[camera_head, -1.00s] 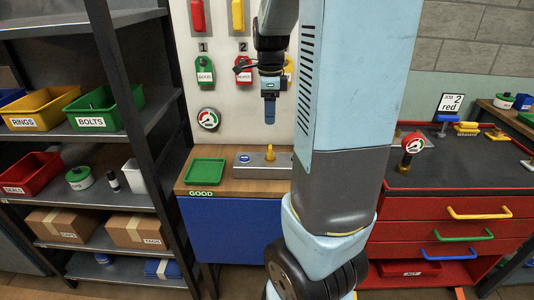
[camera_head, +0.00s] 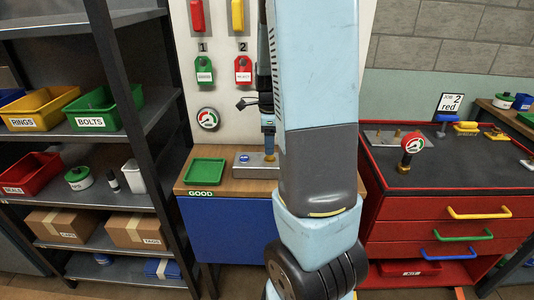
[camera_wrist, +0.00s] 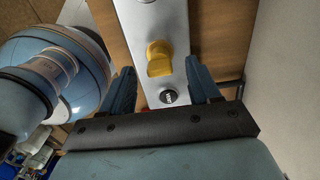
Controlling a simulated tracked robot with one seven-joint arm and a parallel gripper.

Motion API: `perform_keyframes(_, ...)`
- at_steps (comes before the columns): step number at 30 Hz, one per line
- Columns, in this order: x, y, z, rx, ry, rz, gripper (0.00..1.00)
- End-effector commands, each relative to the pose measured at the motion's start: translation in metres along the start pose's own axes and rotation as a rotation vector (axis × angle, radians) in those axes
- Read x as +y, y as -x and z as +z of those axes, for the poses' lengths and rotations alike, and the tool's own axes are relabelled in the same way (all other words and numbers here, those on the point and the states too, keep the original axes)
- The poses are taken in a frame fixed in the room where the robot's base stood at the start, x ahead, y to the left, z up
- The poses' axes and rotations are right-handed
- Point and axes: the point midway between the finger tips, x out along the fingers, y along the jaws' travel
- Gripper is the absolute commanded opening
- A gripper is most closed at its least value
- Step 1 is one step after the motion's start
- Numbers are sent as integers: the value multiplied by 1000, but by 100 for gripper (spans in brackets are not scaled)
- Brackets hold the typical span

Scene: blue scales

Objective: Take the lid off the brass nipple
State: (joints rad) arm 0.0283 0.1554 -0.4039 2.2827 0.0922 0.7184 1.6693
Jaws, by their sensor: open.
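The brass nipple (camera_head: 269,158) stands upright on a grey metal block (camera_head: 243,160) on the wooden bench. In the wrist view it shows as a yellow, rounded piece with a flat-sided top (camera_wrist: 159,60); I cannot tell the lid apart from the nipple. My gripper (camera_head: 268,138) points down right above it in the head view. In the wrist view my gripper (camera_wrist: 160,72) is open, one blue finger on each side of the yellow piece, with gaps on both sides. I cannot tell whether the fingertips reach down to its height.
A green tray (camera_head: 205,171) labelled GOOD lies left of the block. A red cabinet (camera_head: 450,206) with another gauge (camera_head: 411,147) is at the right.

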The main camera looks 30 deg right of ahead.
Motion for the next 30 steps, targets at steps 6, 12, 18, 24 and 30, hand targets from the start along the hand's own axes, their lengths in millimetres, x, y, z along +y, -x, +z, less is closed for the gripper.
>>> perform_keyframes(6, -1, -24, 0, 0, 0, 1, 62)
perform_keyframes(12, -1, -27, 1, 0, 1, -1, 62)
perform_keyframes(18, -1, -27, 1, 0, 2, -1, 53)
perform_keyframes(24, -1, -27, 1, 0, 2, -1, 34)
perform_keyframes(30, -2, -27, 1, 0, 2, -2, 15)
